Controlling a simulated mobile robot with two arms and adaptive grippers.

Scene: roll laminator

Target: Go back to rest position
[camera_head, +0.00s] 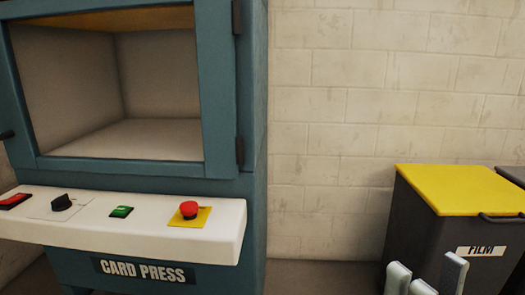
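My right gripper (425,277) shows at the bottom right edge, in front of a dark bin. Only the tips of its grey fingers are in the picture, standing upright with gaps between them. It looks open, and nothing shows between the fingers. My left gripper is not in view. The teal card press (257,110) stands at the left, with its square chamber facing me and looking empty.
The press's white control ledge (150,230) juts out, with a red emergency button (189,209), a green button (121,211), a black knob (62,203) and a red switch (14,201). A yellow-lidded FILM bin (463,188) stands right. Clear floor (320,277) lies between.

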